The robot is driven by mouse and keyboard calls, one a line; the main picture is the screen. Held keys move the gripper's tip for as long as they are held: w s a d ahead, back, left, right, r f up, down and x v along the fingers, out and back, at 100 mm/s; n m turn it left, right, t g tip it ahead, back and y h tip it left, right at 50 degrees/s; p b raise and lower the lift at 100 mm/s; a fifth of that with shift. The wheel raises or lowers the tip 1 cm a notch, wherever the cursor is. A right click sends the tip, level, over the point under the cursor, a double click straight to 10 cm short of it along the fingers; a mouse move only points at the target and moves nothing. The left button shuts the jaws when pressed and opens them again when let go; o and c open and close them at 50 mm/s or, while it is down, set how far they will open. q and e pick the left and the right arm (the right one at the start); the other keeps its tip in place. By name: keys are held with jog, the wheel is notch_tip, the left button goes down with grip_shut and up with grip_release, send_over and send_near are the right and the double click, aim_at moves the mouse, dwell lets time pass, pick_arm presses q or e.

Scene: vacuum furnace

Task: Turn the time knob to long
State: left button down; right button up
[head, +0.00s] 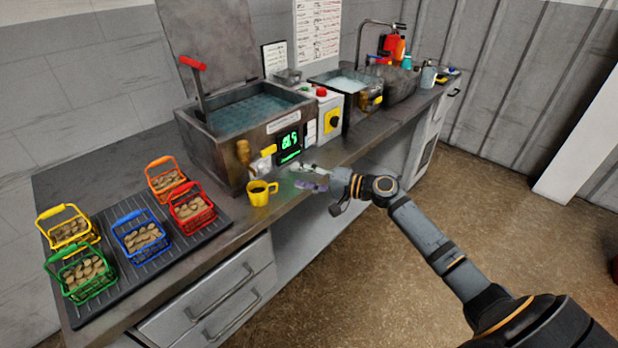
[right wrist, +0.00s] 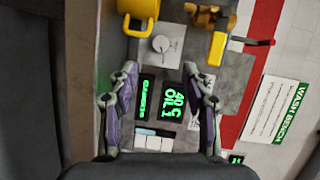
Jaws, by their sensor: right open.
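In the right wrist view, a round grey knob (right wrist: 161,43) with a small raised pointer sits on the metal front panel. I cannot read any marking around it. My right gripper (right wrist: 160,73) is open and empty. Its two fingers are spread on either side of the green-lit displays (right wrist: 173,100), with the knob beyond the fingertips, roughly between them. In the head view my right gripper (head: 312,181) is in front of the bath unit (head: 222,152), low and right of its green display (head: 289,141). My left gripper is not in view.
A yellow mug (head: 259,193) stands at the counter's front edge, left of my right gripper. A yellow tap handle (right wrist: 217,48) juts out beside the knob. Several coloured baskets sit on a dark mat (head: 203,227).

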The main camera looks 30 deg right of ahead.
jog(key=shift+v, duration=1.25)
jog(key=d+f+m+h+p, duration=0.1)
jog(key=d+f+h, duration=0.2)
jog(key=f, duration=0.5)
jog(key=d+f+h, duration=0.2)
jog(key=d+f, duration=0.1)
jog(key=f, duration=0.5)
jog(key=s+d+f+n+g+h+p, duration=0.1)
jog(key=s+d+f+g+h, duration=0.1)
jog(key=s+f, duration=0.45)
jog(key=s+d+f+g+h, duration=0.15)
jog(key=s+f, duration=0.25)
jog(key=f, duration=0.6)
jog(key=s+d+f+n+g+h+p, duration=0.1)
jog(key=s+f+g+h, duration=0.1)
jog(key=s+f, duration=0.45)
jog(key=s+a+f+n+g, duration=0.2)
jog(key=s+f, duration=0.3)
jog(key=s, duration=0.5)
jog(key=s+a+f+n+g+h+p, duration=0.1)
jog(key=s+a+f, duration=0.4)
jog(key=s, duration=0.5)
jog(key=s+a+f+n+g, duration=0.3)
jog(key=s+f, duration=0.4)
jog(key=s, duration=0.4)
jog(key=shift+a+n, duration=0.2)
jog(key=shift+n, duration=0.7)
jog(key=shift+w+h, duration=0.1)
jog(key=shift+h, duration=0.15)
